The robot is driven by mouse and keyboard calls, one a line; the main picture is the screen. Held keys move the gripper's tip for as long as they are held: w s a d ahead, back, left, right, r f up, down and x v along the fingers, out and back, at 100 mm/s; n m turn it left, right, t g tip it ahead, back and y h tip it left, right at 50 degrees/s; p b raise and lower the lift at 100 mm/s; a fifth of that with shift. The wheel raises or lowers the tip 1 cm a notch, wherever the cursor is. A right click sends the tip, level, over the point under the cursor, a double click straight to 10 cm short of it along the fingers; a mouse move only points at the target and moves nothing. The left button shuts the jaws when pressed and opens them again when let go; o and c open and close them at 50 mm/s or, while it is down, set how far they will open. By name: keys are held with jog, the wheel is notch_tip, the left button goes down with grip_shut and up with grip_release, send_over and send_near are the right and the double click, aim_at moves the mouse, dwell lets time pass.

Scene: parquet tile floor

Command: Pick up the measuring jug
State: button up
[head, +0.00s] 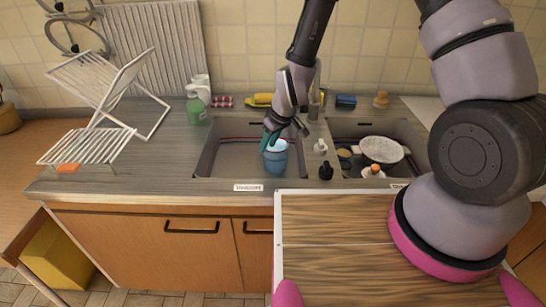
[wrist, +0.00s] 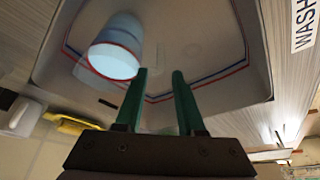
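The measuring jug is a small blue, see-through cup (head: 275,160) in the left sink basin in the head view. In the wrist view the jug (wrist: 117,48) shows at the upper left, with its pale round opening facing the camera. My gripper (head: 270,141) has teal fingers and hangs over the basin, close to the jug's top. In the wrist view my gripper (wrist: 158,76) is open, with nothing between its fingers. The jug lies to the left of the left finger there; I cannot tell whether they touch.
The right basin holds a speckled pan (head: 381,150). A green soap bottle (head: 195,106) and white dish rack (head: 100,105) stand left. A faucet rises behind my gripper.

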aim_at(261, 169)
jog(key=x, duration=1)
jog(key=shift+a+f, duration=0.1)
jog(key=shift+f, duration=0.15)
grip_shut()
dwell(1.1)
